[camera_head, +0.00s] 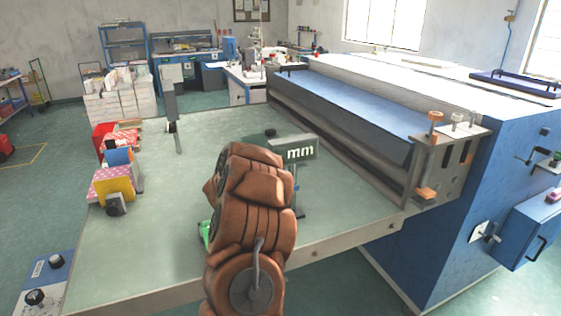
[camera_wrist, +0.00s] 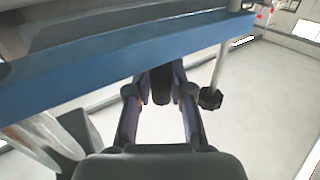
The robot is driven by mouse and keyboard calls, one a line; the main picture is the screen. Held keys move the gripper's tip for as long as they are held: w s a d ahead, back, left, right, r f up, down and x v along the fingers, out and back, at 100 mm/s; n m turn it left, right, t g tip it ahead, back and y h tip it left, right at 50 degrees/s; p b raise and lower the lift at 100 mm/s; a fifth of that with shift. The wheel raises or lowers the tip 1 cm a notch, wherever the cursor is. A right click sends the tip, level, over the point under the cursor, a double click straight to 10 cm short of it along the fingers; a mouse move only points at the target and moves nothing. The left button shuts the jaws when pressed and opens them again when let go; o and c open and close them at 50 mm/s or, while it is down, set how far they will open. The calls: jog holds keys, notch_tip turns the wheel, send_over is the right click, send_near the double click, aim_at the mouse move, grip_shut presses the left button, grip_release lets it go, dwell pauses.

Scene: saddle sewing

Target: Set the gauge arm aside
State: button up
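A grey block marked "mm" (camera_head: 300,150), likely part of the gauge arm, stands above the worktable at the machine's near side. A thin post and foot show below it. My brown arm covers its left and lower parts, and hides my gripper in the head view. In the wrist view, my gripper (camera_wrist: 160,100) has its two fingers apart on either side of a dark narrow piece (camera_wrist: 161,85) below a blue bar (camera_wrist: 100,75). I cannot tell whether the fingers touch that piece. A thin rod with a black knob (camera_wrist: 210,98) hangs right of the fingers.
The pale green table (camera_head: 130,255) is clear at its middle and front left. Coloured boxes (camera_head: 113,184) line its left edge. A second grey upright (camera_head: 170,90) stands at the back. The blue-and-white roller machine (camera_head: 400,100) borders the right side.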

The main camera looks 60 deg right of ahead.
jog(key=o, duration=0.4)
jog(key=a, duration=0.4)
jog(key=w+a, duration=0.1)
jog(key=a, duration=0.7)
jog(key=shift+w, duration=0.25)
